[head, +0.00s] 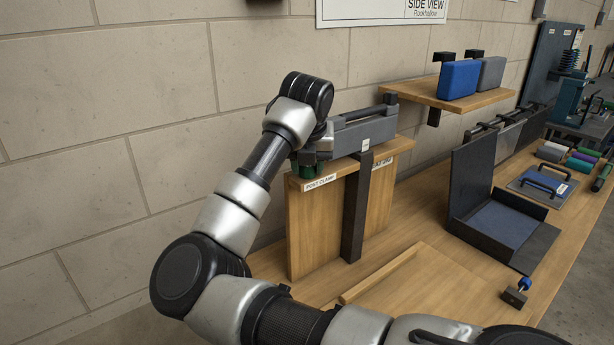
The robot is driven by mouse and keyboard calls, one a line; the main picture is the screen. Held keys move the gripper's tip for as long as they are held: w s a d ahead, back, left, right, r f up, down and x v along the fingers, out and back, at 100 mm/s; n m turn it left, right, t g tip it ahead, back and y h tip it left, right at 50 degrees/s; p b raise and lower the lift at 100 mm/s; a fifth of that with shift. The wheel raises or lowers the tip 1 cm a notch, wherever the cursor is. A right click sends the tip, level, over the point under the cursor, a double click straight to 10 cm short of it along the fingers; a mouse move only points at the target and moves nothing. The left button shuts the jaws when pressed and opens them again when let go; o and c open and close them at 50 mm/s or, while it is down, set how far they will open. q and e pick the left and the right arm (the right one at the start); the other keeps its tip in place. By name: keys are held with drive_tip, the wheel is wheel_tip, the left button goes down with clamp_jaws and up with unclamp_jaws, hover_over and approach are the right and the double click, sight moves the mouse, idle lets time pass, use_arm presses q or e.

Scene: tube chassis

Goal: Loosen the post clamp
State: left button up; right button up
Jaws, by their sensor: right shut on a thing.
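The post clamp (365,133) is a grey bar-like body at the top of an upright wooden panel (318,235) labelled "POST CLAMP". A dark post (355,210) stands upright in front of the panel, below the clamp. A green part (306,171), seemingly the clamp's knob, sits at the clamp's left end, largely hidden by my wrist. My right gripper (309,157) is at this green part and appears shut on it. Its fingers are mostly hidden behind my wrist. My left gripper is not in view.
A wooden shelf (410,92) with blue and grey blocks (459,79) is behind to the right. On the bench stand a dark angled holder (470,185), a blue tray with a handle (535,187) and a small blue-knobbed block (515,296). A low wooden strip (380,274) lies in front of the panel.

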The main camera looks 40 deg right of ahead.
drive_tip(key=shift+r+n+t+b, duration=0.1)
drive_tip(key=shift+n+t+b, duration=0.2)
drive_tip(key=shift+n+b, duration=0.55)
drive_tip(key=shift+r, duration=0.1)
drive_tip(key=o, duration=0.9)
